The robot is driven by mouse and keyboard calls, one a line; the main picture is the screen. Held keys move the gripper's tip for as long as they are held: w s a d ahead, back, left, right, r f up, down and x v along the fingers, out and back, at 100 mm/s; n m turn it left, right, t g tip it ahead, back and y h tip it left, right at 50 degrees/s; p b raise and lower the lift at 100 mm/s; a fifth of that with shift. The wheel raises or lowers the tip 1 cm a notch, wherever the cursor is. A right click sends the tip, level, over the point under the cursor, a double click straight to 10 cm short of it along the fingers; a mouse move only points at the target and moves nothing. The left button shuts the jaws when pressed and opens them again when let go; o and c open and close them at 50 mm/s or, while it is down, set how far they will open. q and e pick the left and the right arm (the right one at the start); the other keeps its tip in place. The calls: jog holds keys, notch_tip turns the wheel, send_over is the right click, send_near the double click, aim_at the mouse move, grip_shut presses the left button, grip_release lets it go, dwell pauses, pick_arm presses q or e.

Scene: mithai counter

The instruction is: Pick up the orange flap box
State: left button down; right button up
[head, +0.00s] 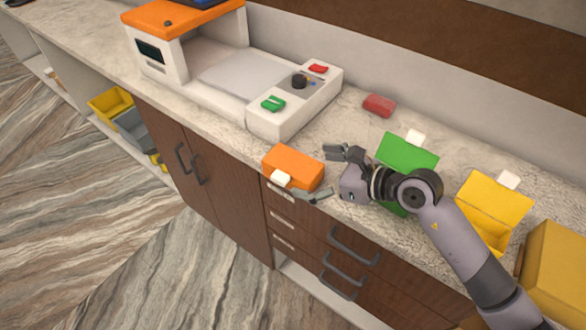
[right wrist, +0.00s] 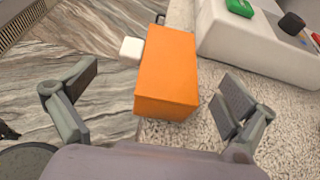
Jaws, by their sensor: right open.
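The orange flap box (head: 292,166) sits shut at the front edge of the counter, with a white tab (head: 281,178) on its front side. In the right wrist view the orange box (right wrist: 168,72) lies ahead between my spread fingers, its white tab (right wrist: 131,47) to the left. My right gripper (head: 322,174) is open and empty, with one finger on the counter side of the box and the other out past the counter's front edge. It also shows in the right wrist view (right wrist: 160,90). I cannot tell if either finger touches the box. My left gripper is not in view.
A white machine with an orange top (head: 190,70) stands behind and left. A green flap box (head: 408,152) is partly hidden by my right arm. An open yellow box (head: 492,205), a larger yellow box (head: 555,262) and a red item (head: 379,105) are on the counter (head: 350,125).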

aim_at(291, 167)
jog(key=p+x, duration=0.1)
jog(key=x, duration=0.4)
jog(key=shift+p, duration=0.35)
jog(key=shift+w+a+f, duration=0.1)
jog(key=shift+w+a, duration=0.05)
jog(key=shift+c, duration=0.5)
jog(key=c, duration=1)
